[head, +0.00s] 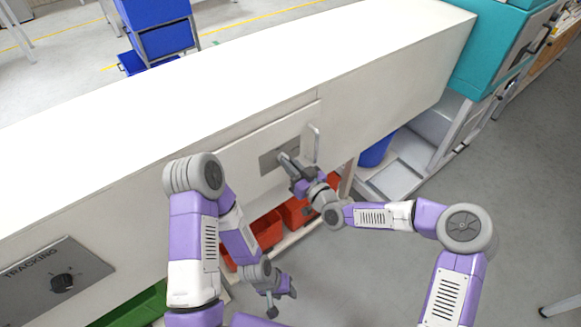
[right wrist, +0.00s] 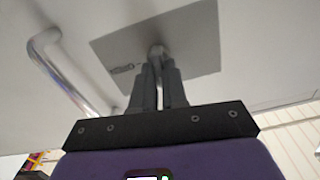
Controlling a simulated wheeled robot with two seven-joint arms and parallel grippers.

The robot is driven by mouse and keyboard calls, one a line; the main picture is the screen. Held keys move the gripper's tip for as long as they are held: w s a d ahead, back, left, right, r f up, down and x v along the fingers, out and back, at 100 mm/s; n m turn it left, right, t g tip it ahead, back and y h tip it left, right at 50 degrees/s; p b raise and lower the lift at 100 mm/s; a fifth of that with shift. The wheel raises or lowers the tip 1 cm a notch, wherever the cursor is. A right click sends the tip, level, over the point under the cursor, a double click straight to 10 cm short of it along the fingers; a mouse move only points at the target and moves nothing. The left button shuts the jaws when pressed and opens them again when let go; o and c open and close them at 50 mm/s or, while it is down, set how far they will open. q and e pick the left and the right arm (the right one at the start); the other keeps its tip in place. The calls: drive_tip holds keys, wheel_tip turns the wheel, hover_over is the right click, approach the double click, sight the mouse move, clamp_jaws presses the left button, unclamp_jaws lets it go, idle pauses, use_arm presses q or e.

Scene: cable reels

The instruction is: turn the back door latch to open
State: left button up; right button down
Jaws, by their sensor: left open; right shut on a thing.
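The back door (head: 230,147) is a white panel in the side of the long white cabinet and looks closed. A grey latch plate (head: 267,161) is on it, also in the right wrist view (right wrist: 115,48). My right gripper (head: 285,159) is at this plate. In the right wrist view its fingers (right wrist: 157,66) are shut on the small latch knob (right wrist: 156,51) at the plate's middle. The fingers hide most of the knob, so I cannot tell its turn angle. My left gripper (head: 283,298) is open and empty, low down and away from the door.
An upright bar handle (head: 311,143) stands on the door right of the plate, also in the right wrist view (right wrist: 68,76). Red bins (head: 268,230) stand below the door. A TRACKING dial (head: 62,283) is at the left. Open floor (head: 375,280) lies between my arms.

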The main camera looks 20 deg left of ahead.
drive_tip(key=shift+w+d+f+m+b, duration=0.15)
drive_tip(key=shift+m+b, duration=2.4)
drive_tip(key=shift+m, duration=1.5)
drive_tip(key=shift+s+a+f+m+b, duration=0.1)
drive_tip(key=shift+m+b, duration=2.4)
drive_tip(key=shift+m, duration=1.55)
drive_tip(key=c, duration=1.2)
unclamp_jaws()
drive_tip(key=shift+o, duration=0.2)
